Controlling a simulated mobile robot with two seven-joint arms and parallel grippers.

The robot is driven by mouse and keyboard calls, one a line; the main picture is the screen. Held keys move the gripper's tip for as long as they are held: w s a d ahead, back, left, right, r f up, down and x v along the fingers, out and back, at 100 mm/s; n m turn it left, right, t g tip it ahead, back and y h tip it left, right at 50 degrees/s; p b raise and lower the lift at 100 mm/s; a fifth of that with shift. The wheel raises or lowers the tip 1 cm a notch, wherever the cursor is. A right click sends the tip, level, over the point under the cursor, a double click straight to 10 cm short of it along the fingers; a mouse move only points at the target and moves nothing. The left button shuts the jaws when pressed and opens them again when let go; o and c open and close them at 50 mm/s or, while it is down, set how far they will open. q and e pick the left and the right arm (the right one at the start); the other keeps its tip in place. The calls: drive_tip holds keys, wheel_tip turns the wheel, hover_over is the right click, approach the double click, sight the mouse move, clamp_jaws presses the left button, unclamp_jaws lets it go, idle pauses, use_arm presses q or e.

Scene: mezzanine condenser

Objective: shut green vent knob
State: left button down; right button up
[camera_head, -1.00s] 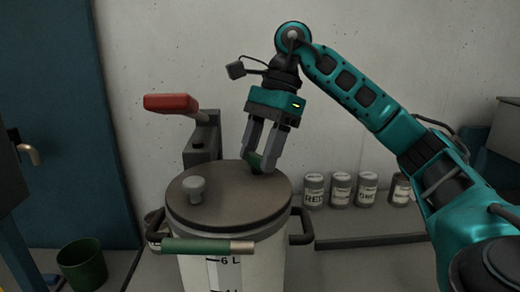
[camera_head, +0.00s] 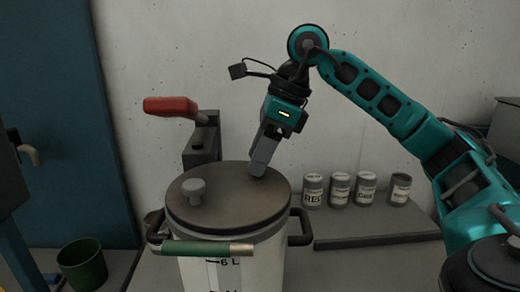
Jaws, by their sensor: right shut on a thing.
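My right gripper (camera_head: 258,168) points down at the back right of the brown lid (camera_head: 232,207) on the pot (camera_head: 230,268). It is shut on the green vent knob, which its fingers now hide. The gripper is turned so that one finger covers the other. A grey knob (camera_head: 194,190) stands free on the left of the lid. My left gripper is not in view.
A red-handled lever (camera_head: 171,105) on a dark block stands behind the pot. A green-gripped bar (camera_head: 207,248) crosses the pot's front. Several labelled cans (camera_head: 340,189) stand on the ledge at right. A green bucket (camera_head: 83,265) is at lower left.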

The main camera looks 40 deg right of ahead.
drive_tip(key=m+h, duration=0.1)
drive_tip(key=m, duration=0.1)
drive_tip(key=shift+r+m+t+p, duration=0.1)
drive_tip(key=shift+m+t+p, duration=0.2)
drive_tip(key=shift+m+p, duration=0.1)
drive_tip(key=m, duration=0.1)
drive_tip(key=m+h+p, duration=0.1)
drive_tip(key=shift+s+a+m+t, duration=0.1)
drive_tip(key=shift+a+m+t, duration=0.05)
drive_tip(key=shift+m+t, duration=0.15)
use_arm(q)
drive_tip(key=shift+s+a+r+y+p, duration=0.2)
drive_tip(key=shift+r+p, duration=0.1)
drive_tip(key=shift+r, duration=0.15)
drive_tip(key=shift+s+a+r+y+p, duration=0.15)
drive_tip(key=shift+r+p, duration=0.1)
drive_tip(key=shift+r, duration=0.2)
use_arm(e)
drive_tip(key=shift+m+h, duration=0.6)
drive_tip(key=shift+m, duration=1.1)
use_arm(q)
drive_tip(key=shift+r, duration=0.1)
use_arm(e)
drive_tip(key=shift+m, duration=0.3)
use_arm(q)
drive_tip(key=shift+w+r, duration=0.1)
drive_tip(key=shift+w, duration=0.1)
use_arm(e)
drive_tip(key=o, duration=1.1)
drive_tip(key=shift+c, duration=0.2)
